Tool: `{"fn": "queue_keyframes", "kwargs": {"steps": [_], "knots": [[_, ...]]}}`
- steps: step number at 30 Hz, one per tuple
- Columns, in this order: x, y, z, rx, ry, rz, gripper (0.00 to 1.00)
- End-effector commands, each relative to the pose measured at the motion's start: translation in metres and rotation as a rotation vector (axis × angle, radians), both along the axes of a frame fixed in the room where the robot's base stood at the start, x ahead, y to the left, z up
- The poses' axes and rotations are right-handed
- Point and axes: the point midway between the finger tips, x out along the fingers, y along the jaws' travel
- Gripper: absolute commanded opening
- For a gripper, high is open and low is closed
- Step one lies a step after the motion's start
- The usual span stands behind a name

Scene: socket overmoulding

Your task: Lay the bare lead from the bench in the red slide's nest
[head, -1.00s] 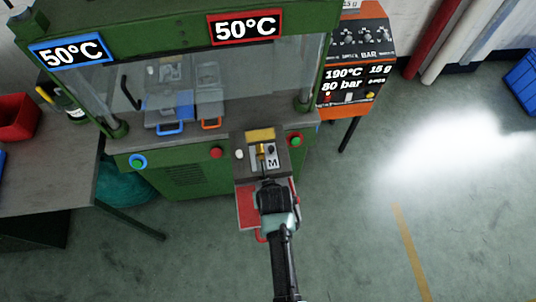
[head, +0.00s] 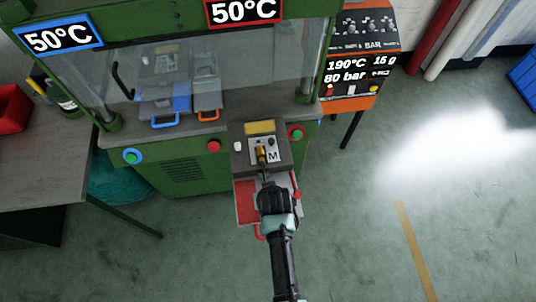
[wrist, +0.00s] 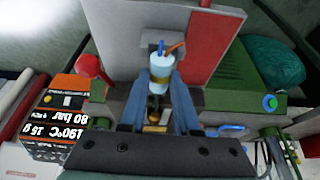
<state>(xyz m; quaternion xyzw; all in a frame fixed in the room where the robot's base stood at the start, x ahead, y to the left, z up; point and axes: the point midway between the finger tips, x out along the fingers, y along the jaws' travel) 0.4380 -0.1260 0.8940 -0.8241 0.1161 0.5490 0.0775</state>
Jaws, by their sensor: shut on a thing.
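My gripper (head: 264,166) is low in front of the green press, over the near part of the slide assembly. In the wrist view my gripper (wrist: 160,82) has its two fingers closed on a pale blue cylindrical piece, the lead (wrist: 160,68), with blue and orange wire ends at its top. The red slide (head: 247,208) shows beside and below my gripper; its red and grey surface (wrist: 205,45) also shows in the wrist view. A grey block marked M with a brass piece (head: 261,153) lies just beyond the fingertips. My gripper hides part of the slide, and I cannot make out the nest.
The green press (head: 185,172) stands behind, with blue- and orange-handled trays (head: 165,108) inside its clear guard. An orange control unit (head: 352,85) stands at right. A grey bench (head: 45,165) with a red bin (head: 12,105) is at left.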

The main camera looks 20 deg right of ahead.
Motion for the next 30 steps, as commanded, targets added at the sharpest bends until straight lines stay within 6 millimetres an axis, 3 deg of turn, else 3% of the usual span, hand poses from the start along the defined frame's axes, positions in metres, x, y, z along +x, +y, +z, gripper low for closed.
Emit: {"fn": "queue_keyframes", "kwargs": {"steps": [13, 14, 19, 30], "knots": [[0.0003, -0.0001, -0.0001, 0.000, -0.001, 0.000, 0.00], [0.0003, -0.0001, -0.0001, 0.000, -0.001, 0.000, 0.32], [0.0001, 0.0000, -0.0003, 0.000, 0.000, 0.000, 0.63], [-0.0011, 0.0004, 0.0012, 0.000, 0.001, 0.000, 0.65]]}}
